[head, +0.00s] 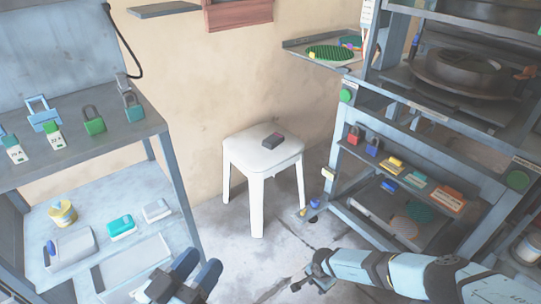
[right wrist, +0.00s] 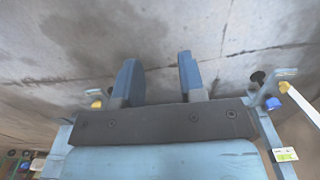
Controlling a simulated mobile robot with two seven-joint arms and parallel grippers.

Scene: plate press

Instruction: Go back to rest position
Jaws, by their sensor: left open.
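My left gripper (head: 198,268) shows at the bottom left of the head view, in front of the left shelf unit. Its two dark blue fingers are apart with nothing between them. My right arm reaches in from the lower right over the floor, and its dark end, the right gripper (head: 310,274), is small there. In the right wrist view the right gripper (right wrist: 157,65) has its two blue fingers apart, with only bare grey floor beyond them.
The left shelf unit (head: 110,145) holds padlocks and boxes. The press rack (head: 350,190) at right holds padlocks and coloured blocks, close to my right arm. Bare floor (head: 230,225) lies between them.

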